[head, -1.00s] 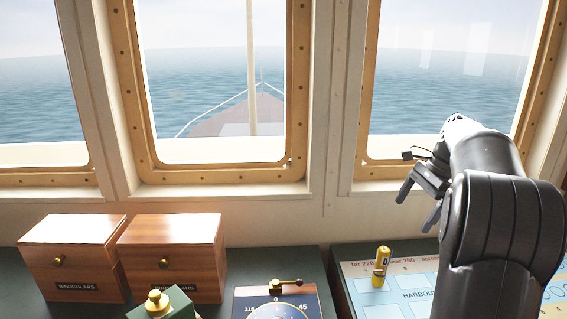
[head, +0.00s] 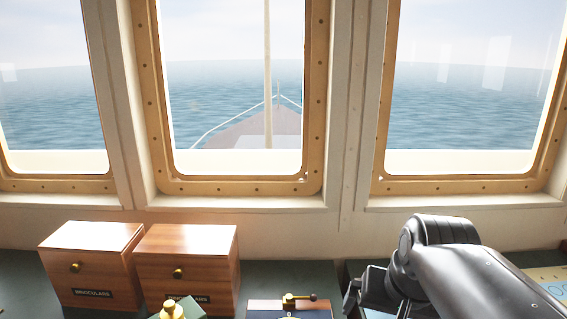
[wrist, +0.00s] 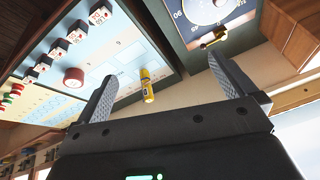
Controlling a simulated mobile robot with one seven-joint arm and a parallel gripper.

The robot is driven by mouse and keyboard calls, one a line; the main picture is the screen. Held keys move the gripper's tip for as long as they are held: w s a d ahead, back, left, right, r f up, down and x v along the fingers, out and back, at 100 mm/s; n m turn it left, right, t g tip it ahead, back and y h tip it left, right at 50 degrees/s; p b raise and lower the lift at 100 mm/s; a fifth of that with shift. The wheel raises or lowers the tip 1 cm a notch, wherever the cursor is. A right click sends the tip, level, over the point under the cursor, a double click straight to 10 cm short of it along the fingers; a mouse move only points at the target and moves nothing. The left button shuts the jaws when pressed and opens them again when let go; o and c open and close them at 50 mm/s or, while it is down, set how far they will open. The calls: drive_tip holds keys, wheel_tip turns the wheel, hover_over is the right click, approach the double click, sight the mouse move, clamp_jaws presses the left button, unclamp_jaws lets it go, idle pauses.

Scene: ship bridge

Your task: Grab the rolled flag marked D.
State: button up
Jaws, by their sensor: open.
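A small yellow roll (wrist: 147,85) with a dark patch stands on the pale blue panel in the wrist view. It looks like a rolled flag, but I cannot read a letter on it. My gripper (wrist: 165,68) is open and empty, and the roll appears between its two fingers, beyond their tips and apart from them. In the head view my gripper (head: 367,290) is low at the bottom edge, partly covered by my own arm. The roll is not visible in the head view now.
The panel (wrist: 115,55) carries a red knob (wrist: 74,77) and a row of labelled blocks (wrist: 60,48). Beside it is a dial unit with a brass handle (head: 290,299). Two wooden binocular boxes (head: 90,262) (head: 187,262) stand left. Windows (head: 240,100) rise behind.

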drive_tip(key=s+a+f+n+t, duration=0.1)
drive_tip(key=s+f+n, duration=0.2)
drive_tip(key=s, duration=0.1)
drive_tip(key=shift+s+a+f, duration=0.3)
drive_tip(key=shift+s+f, duration=0.05)
drive_tip(key=c, duration=0.9)
